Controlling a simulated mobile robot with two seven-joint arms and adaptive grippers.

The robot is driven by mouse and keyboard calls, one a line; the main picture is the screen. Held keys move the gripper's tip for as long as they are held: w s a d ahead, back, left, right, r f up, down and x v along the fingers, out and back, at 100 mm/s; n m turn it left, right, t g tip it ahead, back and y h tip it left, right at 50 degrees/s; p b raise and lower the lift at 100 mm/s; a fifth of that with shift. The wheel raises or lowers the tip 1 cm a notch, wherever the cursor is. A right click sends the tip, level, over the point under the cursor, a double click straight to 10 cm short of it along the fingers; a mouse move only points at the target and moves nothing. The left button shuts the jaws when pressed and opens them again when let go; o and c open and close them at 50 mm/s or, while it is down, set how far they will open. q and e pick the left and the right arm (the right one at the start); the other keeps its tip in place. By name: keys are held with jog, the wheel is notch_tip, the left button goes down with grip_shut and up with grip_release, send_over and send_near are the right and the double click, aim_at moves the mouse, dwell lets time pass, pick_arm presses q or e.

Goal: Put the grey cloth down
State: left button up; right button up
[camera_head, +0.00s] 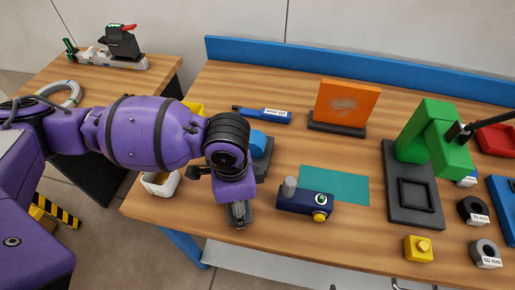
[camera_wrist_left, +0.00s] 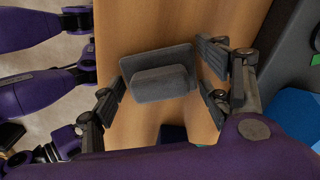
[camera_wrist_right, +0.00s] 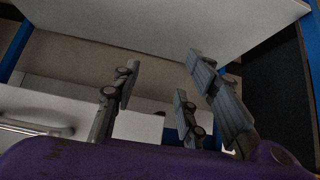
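The grey cloth (camera_wrist_left: 162,72) shows in the left wrist view as a flat grey piece with a thicker raised fold. It appears to lie on the wooden table near its front edge. My left gripper (camera_wrist_left: 160,78) is open above it, with fingers on both sides and visible gaps between them and the cloth. In the head view my left gripper (camera_head: 238,215) points down at the front edge and mostly hides the cloth. My right gripper (camera_wrist_right: 162,75) is open and empty in the right wrist view, near a pale panel and a drawer front; it is outside the head view.
A dark blue tool (camera_head: 306,200) with a yellow knob lies right of my left gripper, by a teal mat (camera_head: 340,182). A white bin (camera_head: 158,185) is at the left edge. An orange panel (camera_head: 348,103) and a green press (camera_head: 430,135) stand further back and right.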

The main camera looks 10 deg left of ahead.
pick_arm(q)
jog(key=shift+o, duration=1.2)
jog(key=shift+s, duration=0.1)
pick_arm(e)
jog(key=shift+s+f, duration=0.25)
jog(key=shift+s, duration=0.2)
pick_arm(q)
notch_tip(320, 180, up, 12)
jog(key=p, duration=0.1)
jog(key=shift+r+p, duration=0.15)
jog(key=shift+p, duration=0.25)
pick_arm(e)
jog(key=shift+w+a+r, duration=0.2)
jog(key=shift+r, duration=0.2)
jog(key=shift+w+a+r, duration=0.2)
jog(key=shift+r, duration=0.2)
jog(key=shift+d, duration=0.15)
jog(key=shift+r, duration=0.1)
